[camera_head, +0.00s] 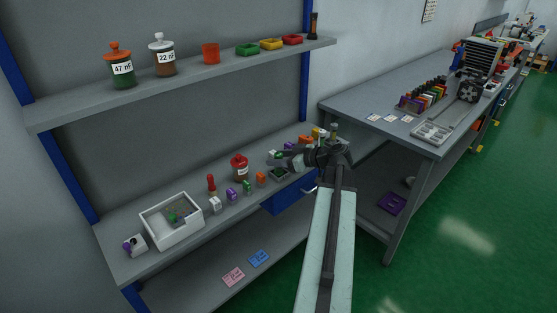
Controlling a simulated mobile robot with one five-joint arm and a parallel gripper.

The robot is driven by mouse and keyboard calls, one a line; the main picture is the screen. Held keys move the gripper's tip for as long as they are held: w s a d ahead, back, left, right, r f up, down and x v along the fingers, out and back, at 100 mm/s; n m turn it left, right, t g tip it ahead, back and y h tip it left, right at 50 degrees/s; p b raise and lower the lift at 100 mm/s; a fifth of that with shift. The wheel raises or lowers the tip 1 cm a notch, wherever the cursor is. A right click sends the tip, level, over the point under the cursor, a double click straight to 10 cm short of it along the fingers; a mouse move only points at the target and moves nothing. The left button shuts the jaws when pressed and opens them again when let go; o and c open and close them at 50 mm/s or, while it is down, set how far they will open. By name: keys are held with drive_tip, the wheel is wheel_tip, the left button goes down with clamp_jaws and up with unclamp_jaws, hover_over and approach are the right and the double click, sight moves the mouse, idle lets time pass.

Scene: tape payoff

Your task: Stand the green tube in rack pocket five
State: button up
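My gripper (298,156) is at the end of my arm, over the right part of the middle shelf on the left. It is small and dark here, and I cannot tell whether its fingers are open or shut. A small green item (278,154) shows by the fingertips; I cannot tell whether it is the green tube or whether it is held. A rack-like row of coloured upright pieces (424,94) stands on the grey workbench at the right. It is too small to make out numbered pockets. I cannot identify the green tube for sure.
The middle shelf (118,262) bears a white bin (149,219), a red jar (240,170) and several small coloured pieces. An upper shelf (60,117) holds jars and trays. The workbench (372,100) has a grey tray (431,133) near its front edge. Green floor lies open at right.

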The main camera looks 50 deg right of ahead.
drive_tip(key=p+v, duration=0.4)
drive_tip(key=v, duration=0.8)
drive_tip(key=shift+p, duration=0.3)
